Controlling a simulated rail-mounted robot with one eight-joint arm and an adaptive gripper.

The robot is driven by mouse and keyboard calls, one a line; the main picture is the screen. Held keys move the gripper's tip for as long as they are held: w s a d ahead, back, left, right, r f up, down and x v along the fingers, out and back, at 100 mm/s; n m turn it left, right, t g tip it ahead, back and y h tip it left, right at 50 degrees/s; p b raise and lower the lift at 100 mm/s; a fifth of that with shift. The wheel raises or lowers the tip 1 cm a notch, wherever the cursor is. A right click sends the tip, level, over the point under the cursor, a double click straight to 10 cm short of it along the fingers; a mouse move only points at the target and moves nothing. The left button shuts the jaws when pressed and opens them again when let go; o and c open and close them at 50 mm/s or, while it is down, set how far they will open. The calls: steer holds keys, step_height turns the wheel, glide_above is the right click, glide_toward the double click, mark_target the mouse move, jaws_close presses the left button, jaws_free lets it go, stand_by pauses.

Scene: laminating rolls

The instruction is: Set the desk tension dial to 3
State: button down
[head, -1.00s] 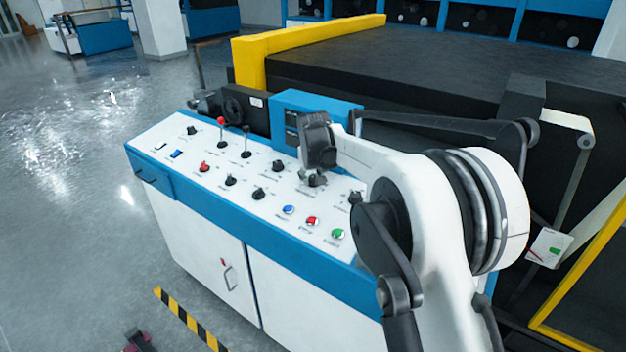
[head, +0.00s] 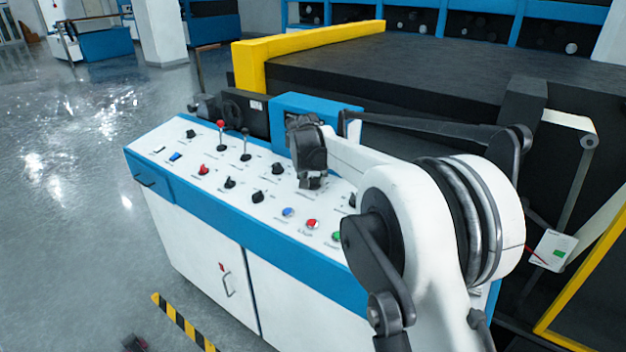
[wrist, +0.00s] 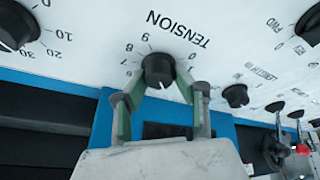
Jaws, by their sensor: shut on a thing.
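The tension dial (wrist: 158,70) is a round black knob on a white panel, beside the printed word TENSION, with numerals around it. Its white pointer mark faces the lower side of the knob in the wrist view, toward my gripper. My gripper (wrist: 162,83) has one green-padded finger on each side of the knob and is shut on it. In the head view my gripper (head: 310,184) is down at the panel of the white and blue desk (head: 215,262), and it hides the dial there.
Other black knobs stand close by: one (wrist: 235,95) right of the dial and one (wrist: 14,25) at the left in the wrist view. Blue (head: 288,212) and red (head: 312,224) buttons sit near the desk's front edge. Two levers (head: 222,135) rise farther left.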

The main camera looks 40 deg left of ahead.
steer(key=c, duration=1.4)
jaws_free()
steer(key=shift+f, duration=0.1)
steer(key=v, duration=1.2)
steer(key=shift+d, duration=0.1)
